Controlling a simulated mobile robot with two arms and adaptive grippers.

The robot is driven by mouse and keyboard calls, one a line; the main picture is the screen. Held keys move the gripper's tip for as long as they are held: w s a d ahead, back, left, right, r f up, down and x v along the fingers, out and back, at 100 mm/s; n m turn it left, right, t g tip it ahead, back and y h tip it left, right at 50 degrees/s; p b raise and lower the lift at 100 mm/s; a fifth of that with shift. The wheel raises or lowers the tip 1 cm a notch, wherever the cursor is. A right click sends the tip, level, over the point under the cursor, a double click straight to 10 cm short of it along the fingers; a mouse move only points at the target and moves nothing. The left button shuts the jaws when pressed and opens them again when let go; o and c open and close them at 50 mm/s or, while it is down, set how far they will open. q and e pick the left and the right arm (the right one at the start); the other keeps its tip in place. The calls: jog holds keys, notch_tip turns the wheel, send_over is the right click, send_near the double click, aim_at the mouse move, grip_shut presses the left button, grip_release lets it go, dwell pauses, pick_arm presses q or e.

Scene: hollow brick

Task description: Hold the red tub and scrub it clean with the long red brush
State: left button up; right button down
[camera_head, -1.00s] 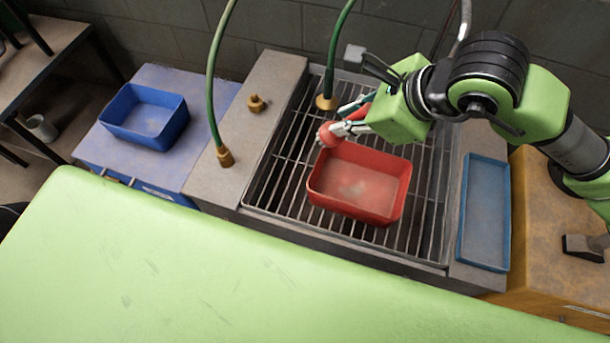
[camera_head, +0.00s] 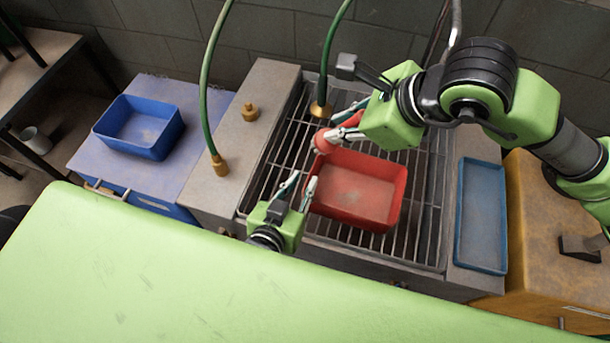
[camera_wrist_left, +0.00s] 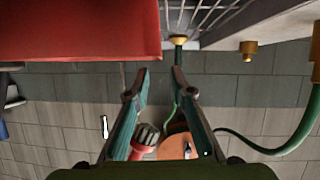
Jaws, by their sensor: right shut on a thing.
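The red tub (camera_head: 357,190) sits upright on the metal grate, with a pale, dirty-looking patch on its inside floor. My left gripper (camera_head: 304,176) is open and empty just left of the tub's left wall. In the left wrist view the tub's red wall (camera_wrist_left: 80,30) fills the upper left, beyond the open fingertips (camera_wrist_left: 160,72). My right gripper (camera_head: 340,130) is shut on the red brush (camera_head: 322,142) at the tub's far left corner. The brush's round head shows; most of its handle is hidden by the gripper.
A slatted metal grate (camera_head: 275,170) lies under the tub. Green hoses (camera_head: 205,100) with brass fittings rise at the left and behind. An empty blue bin (camera_head: 140,127) stands left, and a shallow blue tray (camera_head: 482,215) lies right.

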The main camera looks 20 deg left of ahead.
aim_at(317, 166)
pick_arm(q)
jog(key=x, duration=1.1)
jog(key=shift+w+f, duration=0.25)
grip_shut()
jog(key=shift+o, duration=0.3)
grip_release()
jog(key=shift+s, duration=0.1)
jog(key=d+v, duration=0.1)
jog(key=v, duration=1)
jog(key=shift+s+a+r, duration=0.25)
jog(key=shift+s+a, duration=0.1)
jog(key=shift+a, duration=0.2)
jog(key=shift+c, duration=0.3)
